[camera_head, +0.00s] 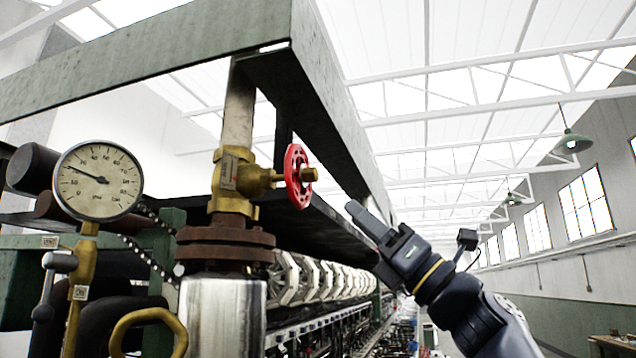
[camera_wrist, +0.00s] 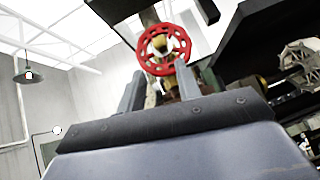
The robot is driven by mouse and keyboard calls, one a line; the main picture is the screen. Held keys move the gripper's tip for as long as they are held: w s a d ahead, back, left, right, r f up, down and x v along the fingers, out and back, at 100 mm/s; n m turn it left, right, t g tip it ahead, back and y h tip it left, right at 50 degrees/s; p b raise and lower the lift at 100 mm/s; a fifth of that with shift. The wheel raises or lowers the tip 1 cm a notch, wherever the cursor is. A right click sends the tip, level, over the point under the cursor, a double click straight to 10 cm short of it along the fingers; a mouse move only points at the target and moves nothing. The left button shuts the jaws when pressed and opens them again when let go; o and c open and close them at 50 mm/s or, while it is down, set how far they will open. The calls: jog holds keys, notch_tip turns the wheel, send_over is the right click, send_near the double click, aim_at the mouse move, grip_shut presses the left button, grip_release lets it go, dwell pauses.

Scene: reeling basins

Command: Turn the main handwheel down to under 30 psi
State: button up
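The red main handwheel (camera_head: 292,176) sits on a brass valve (camera_head: 237,180) on a vertical pipe, left of my gripper in the head view. In the wrist view the handwheel (camera_wrist: 183,46) faces me, beyond and partly between my fingertips. My gripper (camera_head: 357,210) is apart from the wheel, with a visible gap. In the wrist view its two fingers (camera_wrist: 160,72) are spread with nothing between them. A round white gauge (camera_head: 98,195) stands at the left. Its needle points left and slightly up; the exact value is too small to read surely.
A green-grey beam (camera_head: 190,40) runs above the valve. A rusty flange (camera_head: 225,245) and a yellow handwheel (camera_head: 148,318) lie below and left. A long row of pale reels (camera_head: 310,280) recedes behind. Open air lies between gripper and wheel. Hanging lamps (camera_head: 572,142) are far off.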

aim_at(318, 180)
jog(key=p+x, duration=0.5)
jog(key=x, duration=0.4)
jog(key=shift+w+a+r, duration=0.15)
jog(key=shift+a+r, duration=0.05)
jog(key=shift+r, duration=0.1)
jog(key=shift+w+a+r+p, duration=0.25)
jog(key=shift+a+p, duration=0.1)
jog(key=shift+c, duration=0.3)
jog(key=c, duration=0.6)
jog(key=shift+w+n+g+y, duration=0.1)
jog(key=shift+n+g+y, duration=0.65)
jog(key=shift+n+g, duration=0.95)
jog(key=shift+n+g+y, duration=0.75)
jog(key=shift+n+g, duration=0.75)
jog(key=shift+n, duration=0.3)
jog(key=o, duration=0.7)
jog(key=shift+d, duration=0.1)
jog(key=shift+c, duration=0.2)
